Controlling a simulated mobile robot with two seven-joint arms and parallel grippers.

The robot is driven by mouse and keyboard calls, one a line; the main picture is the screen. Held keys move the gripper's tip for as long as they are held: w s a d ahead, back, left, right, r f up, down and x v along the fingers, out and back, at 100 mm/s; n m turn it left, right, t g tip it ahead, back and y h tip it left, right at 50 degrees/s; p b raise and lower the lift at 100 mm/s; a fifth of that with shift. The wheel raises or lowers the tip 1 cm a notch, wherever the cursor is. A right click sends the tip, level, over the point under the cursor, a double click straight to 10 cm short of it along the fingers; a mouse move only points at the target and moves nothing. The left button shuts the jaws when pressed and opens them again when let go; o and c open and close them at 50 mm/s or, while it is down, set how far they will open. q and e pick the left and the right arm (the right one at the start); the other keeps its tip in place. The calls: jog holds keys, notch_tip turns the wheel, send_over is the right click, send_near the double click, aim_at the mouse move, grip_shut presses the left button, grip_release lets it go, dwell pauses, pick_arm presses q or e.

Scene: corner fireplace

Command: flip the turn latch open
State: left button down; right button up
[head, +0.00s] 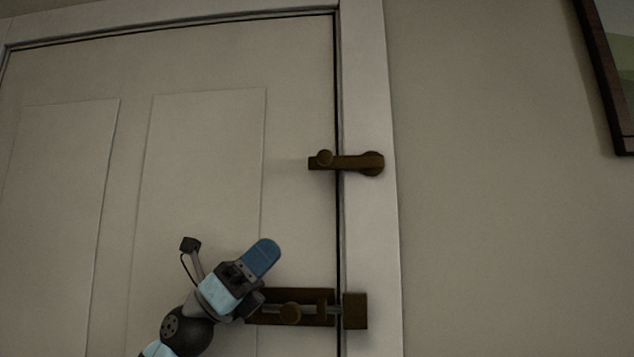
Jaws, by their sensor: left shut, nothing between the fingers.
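The turn latch (352,162) is a dark brass bar high on the door's right edge. It lies level across the gap between the door (208,60) and the frame (368,240). Its round pivot end is on the frame and its small knob end is over the door. My left gripper (266,254) is below and left of the latch, apart from it. Its blue fingers are shut together with nothing between them and point up and right. My right gripper is not in view.
A brass slide bolt (318,307) with a round knob is mounted lower on the door, partly hidden behind my left gripper. Its catch (355,311) is on the frame. A framed picture (606,75) hangs on the wall at the upper right. The wall between is bare.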

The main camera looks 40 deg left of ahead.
pick_arm(q)
jog(key=p, duration=0.7)
send_near(325, 164)
jog(key=shift+x, duration=3.45)
jog(key=shift+w+d+f, duration=0.15)
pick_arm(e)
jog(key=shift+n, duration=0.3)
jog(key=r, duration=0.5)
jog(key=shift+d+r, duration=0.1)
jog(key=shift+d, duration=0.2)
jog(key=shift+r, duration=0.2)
pick_arm(q)
jog(key=shift+r+y+p, duration=0.3)
jog(key=shift+y, duration=0.1)
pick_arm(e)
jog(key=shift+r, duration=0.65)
